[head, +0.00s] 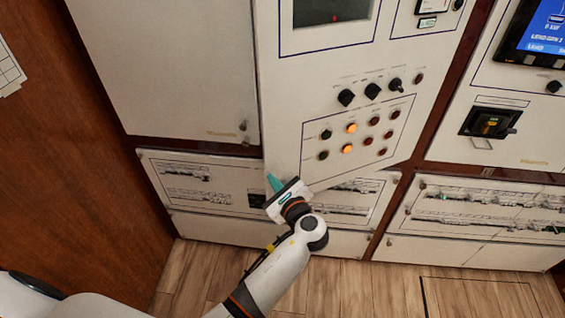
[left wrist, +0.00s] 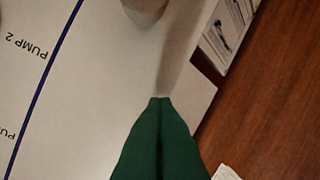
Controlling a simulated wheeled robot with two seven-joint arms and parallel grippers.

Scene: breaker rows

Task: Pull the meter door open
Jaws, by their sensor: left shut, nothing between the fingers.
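The meter door appears to be the white middle panel (head: 300,125) in the head view, with a dark window, black knobs and several coloured lamps. Its lower left edge stands out over the lower panels, so it looks partly open. My left gripper (head: 273,181) is at its lower left corner, with the green fingers shut and empty. In the left wrist view the shut fingertips (left wrist: 160,99) lie near the edge of a white panel (left wrist: 95,75) lettered "PUMP 2". I cannot tell whether they touch it. My right gripper is out of view.
A closed white cabinet door (head: 170,70) is to the left, beside a brown wood wall (head: 65,170). Low white panels (head: 190,225) run beneath. A breaker handle (head: 490,123) and a blue screen (head: 545,30) are at the right. The wooden floor (head: 370,290) in front is clear.

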